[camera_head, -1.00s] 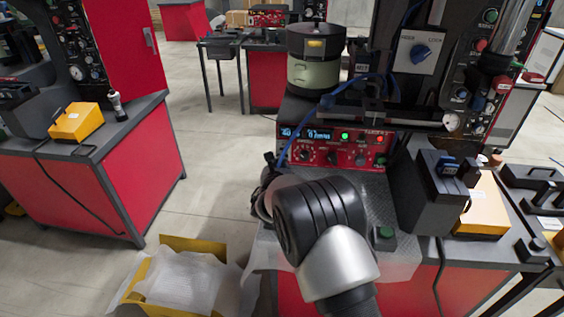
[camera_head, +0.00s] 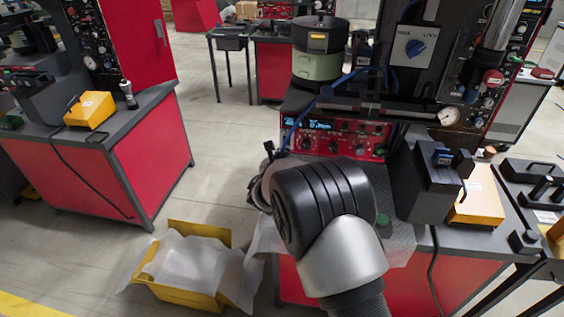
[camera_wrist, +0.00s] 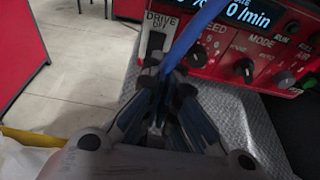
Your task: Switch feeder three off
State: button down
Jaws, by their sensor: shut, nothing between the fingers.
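The feeder's red control panel (camera_head: 345,138) stands at the front of the bench with a lit display, knobs and buttons; no green lamp glows on it. The grey-green bowl feeder (camera_head: 318,65) stands above it. In the wrist view the display (camera_wrist: 245,14) reads "0/min". A dark rocker switch (camera_wrist: 155,43) sits on a light plate labelled "DRIVE OFF", at the panel's left end. My gripper (camera_wrist: 165,82) is shut and empty, its tips just below the switch in the picture; contact cannot be told. In the head view my arm hides the gripper.
A blue cable (camera_wrist: 192,35) runs across the panel close to the switch plate. A yellow box with white wrapping (camera_head: 190,270) is on the floor at left. A dark block (camera_head: 425,185) and an orange box (camera_head: 478,195) stand right of my arm.

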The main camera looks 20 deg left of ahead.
jog(key=a+p+v, duration=0.1)
jog(key=v, duration=0.5)
jog(key=shift+d+r, duration=0.25)
jog(key=shift+r, duration=0.05)
